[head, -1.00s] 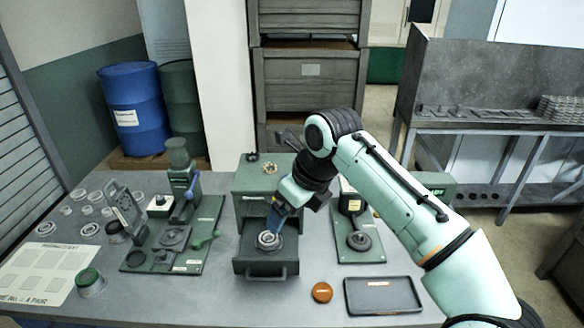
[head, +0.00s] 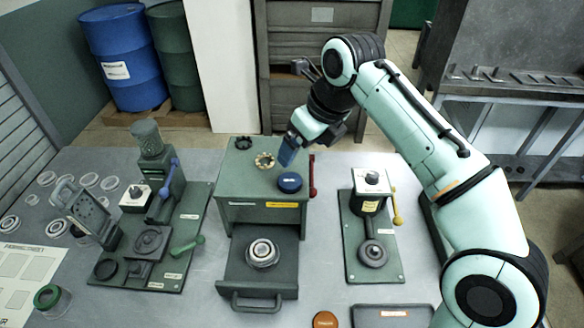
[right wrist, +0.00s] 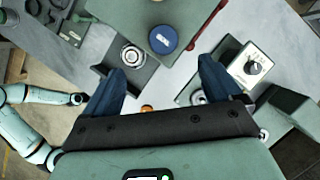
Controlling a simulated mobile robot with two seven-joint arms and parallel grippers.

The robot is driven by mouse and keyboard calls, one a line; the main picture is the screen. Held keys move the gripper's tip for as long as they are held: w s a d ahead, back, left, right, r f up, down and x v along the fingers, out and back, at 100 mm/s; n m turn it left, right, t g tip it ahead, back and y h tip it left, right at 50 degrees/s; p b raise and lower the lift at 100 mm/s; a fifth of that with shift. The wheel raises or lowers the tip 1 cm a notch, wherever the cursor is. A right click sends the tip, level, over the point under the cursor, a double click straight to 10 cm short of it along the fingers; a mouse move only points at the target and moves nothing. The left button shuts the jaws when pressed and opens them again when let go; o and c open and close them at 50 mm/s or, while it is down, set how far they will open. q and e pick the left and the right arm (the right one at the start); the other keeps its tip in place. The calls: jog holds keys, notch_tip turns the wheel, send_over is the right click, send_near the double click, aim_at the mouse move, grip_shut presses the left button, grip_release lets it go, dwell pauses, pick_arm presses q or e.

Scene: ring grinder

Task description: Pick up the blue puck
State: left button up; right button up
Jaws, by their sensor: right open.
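The blue puck (head: 290,182) lies flat on top of the green box with a drawer (head: 264,215), near its right front corner. It also shows in the right wrist view (right wrist: 163,39), beyond and between the fingers. My right gripper (head: 287,152) is open and empty, above the box top and just behind the puck in the head view. In the right wrist view its two blue fingers (right wrist: 164,85) stand wide apart, with the puck clear of them. A pale arm of mine shows at the left of that view; its gripper (right wrist: 76,99) is too small to read.
The drawer (head: 258,275) is pulled out and holds a metal ring part (head: 262,253). A dark ring (head: 243,143) and a brass ring (head: 264,160) lie on the box top. A red-handled lever (head: 312,178) stands beside it. A dial station (head: 371,215) is to the right.

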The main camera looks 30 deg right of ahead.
jog(key=b, duration=0.2)
send_near(290, 181)
jog(key=shift+w+a+f, duration=0.25)
jog(key=shift+f, duration=0.25)
jog(key=shift+w+a+f, duration=0.25)
jog(key=shift+w+f, duration=0.05)
jog(key=shift+f, duration=0.2)
jog(key=x, duration=0.3)
jog(key=d+x, duration=0.1)
jog(key=x, duration=0.1)
jog(key=shift+s+f, duration=0.2)
jog(key=shift+f, duration=0.1)
jog(key=shift+w+f, duration=0.15)
pick_arm(q)
jog(key=s+f, duration=0.1)
jog(key=f, duration=0.2)
jog(key=shift+s+a, duration=0.1)
jog(key=shift+s, duration=0.25)
pick_arm(e)
jog(key=c, duration=1.2)
